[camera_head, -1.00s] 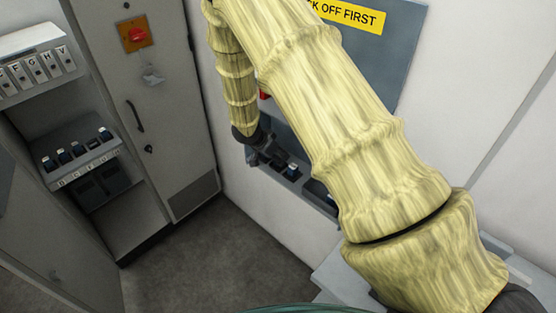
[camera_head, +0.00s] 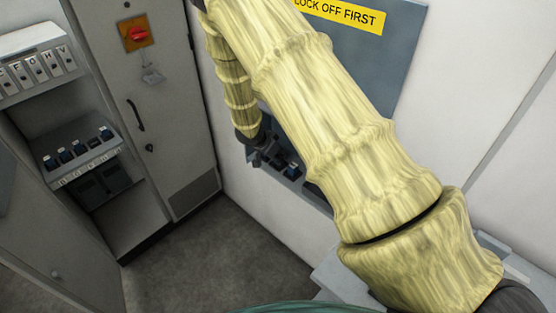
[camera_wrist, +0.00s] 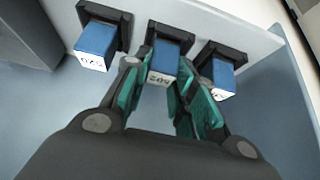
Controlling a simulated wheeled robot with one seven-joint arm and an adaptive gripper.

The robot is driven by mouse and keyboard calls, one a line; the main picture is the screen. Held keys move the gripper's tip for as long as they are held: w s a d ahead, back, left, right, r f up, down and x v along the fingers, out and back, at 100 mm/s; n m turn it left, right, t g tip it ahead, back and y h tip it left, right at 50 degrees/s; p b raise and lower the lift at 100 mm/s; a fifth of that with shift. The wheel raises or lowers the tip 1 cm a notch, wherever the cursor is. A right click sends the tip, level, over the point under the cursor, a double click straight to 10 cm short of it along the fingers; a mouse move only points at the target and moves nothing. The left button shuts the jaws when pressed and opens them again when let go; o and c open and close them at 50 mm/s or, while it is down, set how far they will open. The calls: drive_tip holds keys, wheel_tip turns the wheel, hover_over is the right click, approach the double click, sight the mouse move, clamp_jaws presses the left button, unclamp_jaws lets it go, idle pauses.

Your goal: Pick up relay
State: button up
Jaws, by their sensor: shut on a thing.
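The relay (camera_wrist: 164,58) in the middle of the wrist view is a blue block with a white labelled end, seated in a black socket on a light grey rail. My gripper (camera_wrist: 168,85) has its green-padded fingers closed around this relay, one on each side. In the head view, my gripper (camera_head: 258,155) is small and dark at the end of the yellow-covered arm, beside the rail on the back panel. The relay held is hard to make out there.
Two similar blue relays stand close by in the wrist view, one on the left (camera_wrist: 95,42) and one on the right (camera_wrist: 222,76). A shelf (camera_head: 75,172) at the left holds several more relays. The cabinet door (camera_head: 150,100) has a red switch (camera_head: 137,33).

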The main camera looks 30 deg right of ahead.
drive_tip(key=shift+r, duration=0.1)
drive_tip(key=shift+r+b, duration=0.5)
drive_tip(key=shift+r, duration=0.25)
drive_tip(key=shift+r+b, duration=0.35)
drive_tip(key=shift+r, duration=0.5)
drive_tip(key=s+a+b, duration=0.2)
drive_tip(key=s+a, duration=0.2)
drive_tip(key=a, duration=0.2)
drive_tip(key=s+a+r+b, duration=0.1)
drive_tip(key=s+a+b, duration=0.1)
drive_tip(key=s+a, duration=0.3)
drive_tip(key=shift+a+r+b, duration=0.3)
drive_tip(key=shift+a, duration=0.85)
drive_tip(key=shift+d+f, duration=0.1)
